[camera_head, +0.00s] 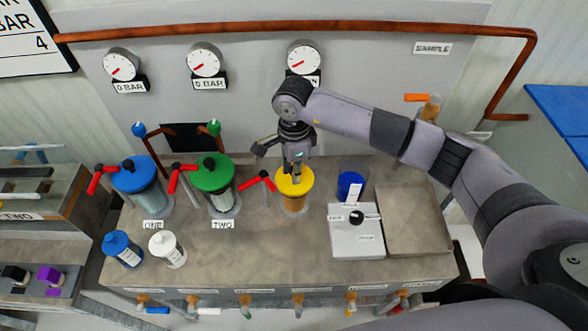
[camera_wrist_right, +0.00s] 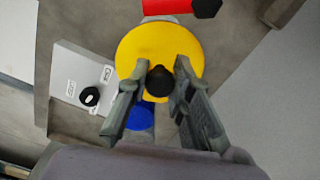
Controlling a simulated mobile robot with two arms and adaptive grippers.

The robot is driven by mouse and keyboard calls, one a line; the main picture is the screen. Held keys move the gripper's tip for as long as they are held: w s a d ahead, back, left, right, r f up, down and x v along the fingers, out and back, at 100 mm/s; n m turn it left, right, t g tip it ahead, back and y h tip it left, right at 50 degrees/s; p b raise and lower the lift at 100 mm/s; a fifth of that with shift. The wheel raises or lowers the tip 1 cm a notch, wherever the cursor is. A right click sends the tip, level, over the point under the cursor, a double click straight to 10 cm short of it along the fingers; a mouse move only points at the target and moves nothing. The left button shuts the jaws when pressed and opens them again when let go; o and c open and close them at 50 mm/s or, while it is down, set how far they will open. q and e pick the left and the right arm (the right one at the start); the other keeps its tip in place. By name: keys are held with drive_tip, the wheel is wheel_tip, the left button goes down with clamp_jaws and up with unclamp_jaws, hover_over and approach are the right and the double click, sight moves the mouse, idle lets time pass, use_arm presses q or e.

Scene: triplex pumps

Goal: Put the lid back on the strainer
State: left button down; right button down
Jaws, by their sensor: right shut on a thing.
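The yellow lid (camera_head: 293,185) is over the amber strainer body (camera_head: 294,203) on the bench, roughly level. I cannot tell whether it is fully seated or slightly above the rim. My right gripper (camera_head: 297,177) points down from above with its fingers at the lid's knob. In the right wrist view, the yellow lid (camera_wrist_right: 140,48) is a full disc and the black knob (camera_wrist_right: 160,82) is between the fingers of my right gripper (camera_wrist_right: 162,75), which is shut on it. The lid hides the strainer's opening. My left gripper is not in view.
A blue-lidded strainer (camera_head: 135,175) and a green-lidded one (camera_head: 211,174) stand to the left, with red-handled valves between. A white box with a black knob (camera_head: 356,217) and a blue cup (camera_head: 351,186) are to the right. Blue and white bottles (camera_head: 168,248) stand front left.

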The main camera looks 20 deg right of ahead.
drive_tip(key=shift+b, duration=0.35)
idle(0.5)
idle(0.3)
drive_tip(key=c, duration=1.3)
unclamp_jaws()
drive_tip(key=shift+c, duration=0.2)
drive_tip(key=shift+o, duration=0.5)
drive_tip(key=o, duration=0.4)
drive_tip(key=shift+r, duration=0.1)
drive_tip(key=shift+r+p, duration=1.55)
drive_tip(key=shift+r, duration=1.9)
